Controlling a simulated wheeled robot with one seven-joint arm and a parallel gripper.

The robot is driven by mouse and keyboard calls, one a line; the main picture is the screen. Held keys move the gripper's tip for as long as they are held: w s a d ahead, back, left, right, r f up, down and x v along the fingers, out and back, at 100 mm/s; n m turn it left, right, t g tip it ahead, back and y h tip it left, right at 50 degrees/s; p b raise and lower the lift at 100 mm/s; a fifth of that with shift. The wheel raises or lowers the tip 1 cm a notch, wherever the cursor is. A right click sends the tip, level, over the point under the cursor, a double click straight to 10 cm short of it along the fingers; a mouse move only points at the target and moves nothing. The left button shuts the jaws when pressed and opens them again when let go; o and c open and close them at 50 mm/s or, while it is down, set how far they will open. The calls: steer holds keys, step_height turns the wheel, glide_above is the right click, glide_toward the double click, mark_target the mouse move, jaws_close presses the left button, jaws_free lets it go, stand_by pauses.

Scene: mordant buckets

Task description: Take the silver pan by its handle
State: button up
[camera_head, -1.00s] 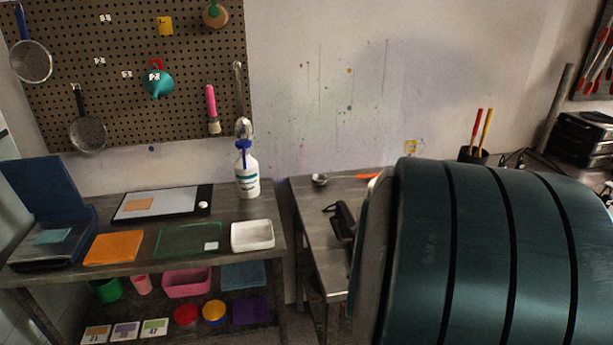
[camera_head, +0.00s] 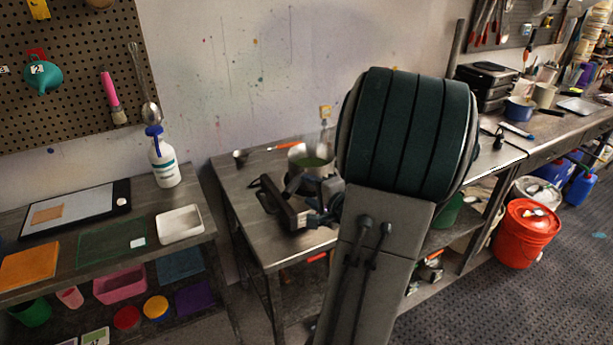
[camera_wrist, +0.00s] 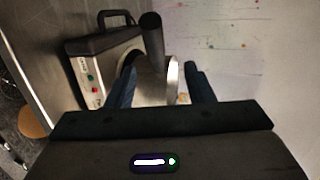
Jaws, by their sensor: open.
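The silver pan (camera_head: 312,158) sits on the metal table, with something green inside it. My arm hides part of it. In the wrist view its curved silver rim (camera_wrist: 173,78) shows with a thick dark handle (camera_wrist: 152,38) in front of it. My gripper (camera_wrist: 160,68) is open, and its two dark blue fingers stand apart, with the lower end of the handle showing between them in the picture. I cannot tell whether either finger touches the handle. In the head view the gripper is a dark shape (camera_head: 325,200) beside the pan, partly hidden.
A grey case-like device (camera_wrist: 98,62) with a black carry handle and red and green buttons stands close by the pan. A small ladle (camera_head: 240,156) lies at the back of the metal table (camera_head: 245,205). A red bucket (camera_head: 527,232) stands on the floor at right.

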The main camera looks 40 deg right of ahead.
mark_target(298, 185)
steer(key=x, duration=0.3)
steer(key=shift+w, duration=0.15)
steer(key=shift+f+x, duration=0.2)
steer(key=shift+x, duration=1.15)
steer(key=shift+f+x, duration=0.15)
steer(key=shift+x, duration=1.15)
steer(key=shift+d, duration=0.1)
steer(key=shift+c, duration=0.3)
jaws_close()
steer(key=shift+r, duration=0.15)
